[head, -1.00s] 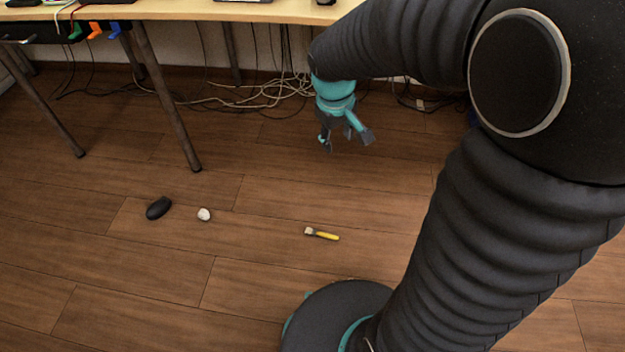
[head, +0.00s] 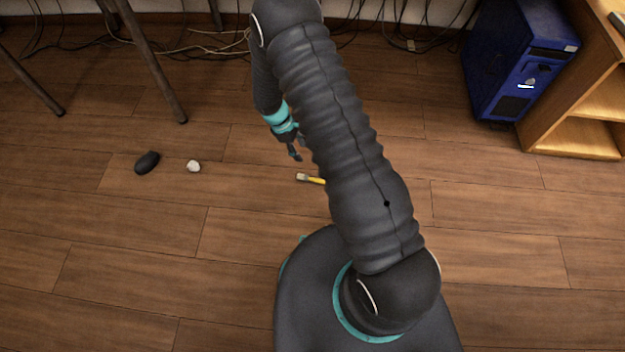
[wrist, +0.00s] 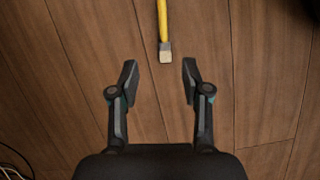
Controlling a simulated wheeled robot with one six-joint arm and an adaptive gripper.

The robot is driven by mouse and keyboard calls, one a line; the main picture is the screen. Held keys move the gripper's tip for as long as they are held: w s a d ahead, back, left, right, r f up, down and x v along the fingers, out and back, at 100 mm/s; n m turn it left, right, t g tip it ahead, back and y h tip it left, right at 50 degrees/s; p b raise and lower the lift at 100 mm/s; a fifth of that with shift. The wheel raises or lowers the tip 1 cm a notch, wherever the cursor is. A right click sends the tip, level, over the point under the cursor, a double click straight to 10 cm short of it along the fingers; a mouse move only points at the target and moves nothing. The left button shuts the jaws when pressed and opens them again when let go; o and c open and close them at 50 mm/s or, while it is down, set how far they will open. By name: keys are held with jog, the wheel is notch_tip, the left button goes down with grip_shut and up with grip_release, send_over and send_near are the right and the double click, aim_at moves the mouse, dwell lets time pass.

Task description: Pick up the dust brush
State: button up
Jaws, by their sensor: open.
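The dust brush (head: 303,177) lies on the wooden floor, partly hidden behind my arm in the head view. It has a yellow handle and a pale bristle end. In the wrist view the brush (wrist: 164,40) is at the top centre, with its bristle end toward me and its handle running out of the top edge. My gripper (wrist: 158,82) is open and empty, its two fingers apart, with the bristle end ahead of and between the line of the fingertips. In the head view my gripper (head: 296,154) hangs above the floor, just beyond the brush.
A black mouse-like object (head: 147,162) and a small white lump (head: 193,166) lie on the floor to the left. Table legs (head: 150,60) and cables stand behind. A blue computer case (head: 515,60) and a wooden shelf (head: 585,100) are at the right. The floor in front is clear.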

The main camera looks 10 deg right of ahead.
send_over(317, 179)
jog(key=a, duration=0.3)
jog(key=shift+n, duration=0.3)
jog(key=f, duration=0.7)
jog(key=w+f, duration=0.1)
jog(key=f, duration=0.3)
jog(key=shift+d+b, duration=0.15)
jog(key=shift+b, duration=0.2)
jog(key=shift+d+x, duration=0.15)
jog(key=shift+x, duration=1.3)
jog(key=shift+d+x, duration=0.1)
jog(key=shift+x, duration=1.35)
jog(key=shift+r, duration=0.15)
grip_shut()
